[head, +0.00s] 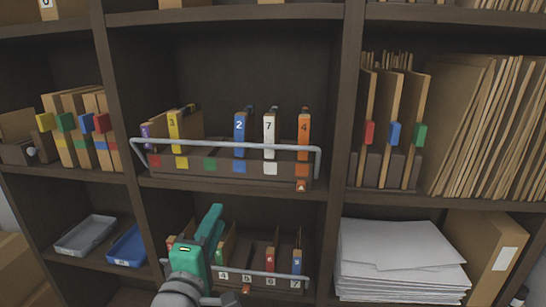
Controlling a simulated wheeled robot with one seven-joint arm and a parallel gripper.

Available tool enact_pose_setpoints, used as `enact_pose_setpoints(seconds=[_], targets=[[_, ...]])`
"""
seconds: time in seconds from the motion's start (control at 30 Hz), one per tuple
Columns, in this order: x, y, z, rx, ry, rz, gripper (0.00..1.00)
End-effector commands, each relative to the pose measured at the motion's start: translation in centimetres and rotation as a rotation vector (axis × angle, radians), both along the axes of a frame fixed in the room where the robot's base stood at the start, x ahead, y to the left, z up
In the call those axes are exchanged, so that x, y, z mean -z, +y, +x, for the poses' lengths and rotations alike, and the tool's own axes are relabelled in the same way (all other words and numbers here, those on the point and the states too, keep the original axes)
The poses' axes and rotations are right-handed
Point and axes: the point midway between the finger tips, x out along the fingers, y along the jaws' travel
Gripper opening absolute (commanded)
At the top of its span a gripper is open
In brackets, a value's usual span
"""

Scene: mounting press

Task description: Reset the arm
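My gripper (208,228), teal-green on a grey wrist, is at the bottom centre-left of the head view. It is in front of the lower middle compartment and overlaps the left part of a rack (270,283) of small numbered folders there. I see it from behind, so its fingertips and the gap between them are not clear. I see nothing held in it, but the far side is hidden. My arm below the wrist runs out of the frame.
Above is a rack with a grey rail (230,145) holding yellow, blue, white and orange numbered tabs. Grey (86,235) and blue (127,247) trays sit at lower left. A paper stack (395,255) is at lower right. Shelf uprights (343,120) flank the middle compartments.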

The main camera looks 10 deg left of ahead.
Motion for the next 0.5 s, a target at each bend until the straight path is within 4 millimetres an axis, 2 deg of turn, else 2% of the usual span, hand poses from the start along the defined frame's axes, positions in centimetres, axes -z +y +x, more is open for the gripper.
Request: enact_pose_setpoints(seconds=[0.03, 0.27, 0.5], targets=[[2.0, -0.3, 0.2, -0.006, 0.016, 0.014, 0.28], [10.0, -1.8, -0.1, -0.05, 0.055, 0.13, 0.28], [17.8, -3.7, -2.0, -0.086, 0.103, 0.279, 0.28]])
